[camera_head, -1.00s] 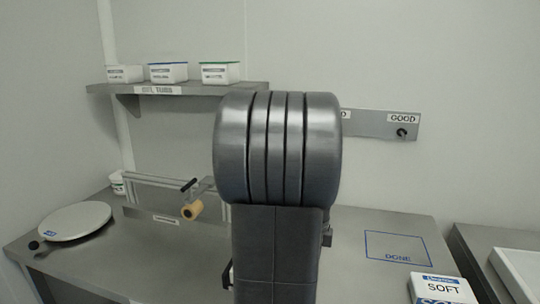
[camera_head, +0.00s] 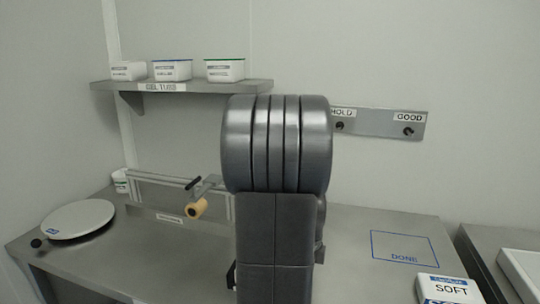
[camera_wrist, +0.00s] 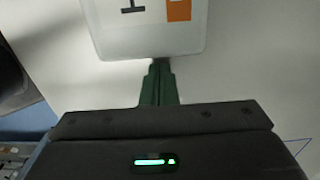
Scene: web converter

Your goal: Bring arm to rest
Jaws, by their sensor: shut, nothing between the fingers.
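My arm (camera_head: 277,150) stands upright in the middle of the head view, its rounded dark-grey joint in front of the back wall. My gripper shows in the wrist view (camera_wrist: 160,72), its dark green fingers together with nothing between them. The fingertips point toward the lower edge of a white rounded panel (camera_wrist: 120,38) with an orange patch and a dark mark. I cannot tell whether they touch it. In the head view my gripper is hidden behind the arm.
A steel bench (camera_head: 150,262) carries a round white plate (camera_head: 78,220) at left, a roller fixture (camera_head: 196,208) and a blue DONE outline (camera_head: 404,247). A SOFT box (camera_head: 447,289) lies front right. Tubs stand on a shelf (camera_head: 200,87); a HOLD/GOOD peg rail (camera_head: 375,122) is on the wall.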

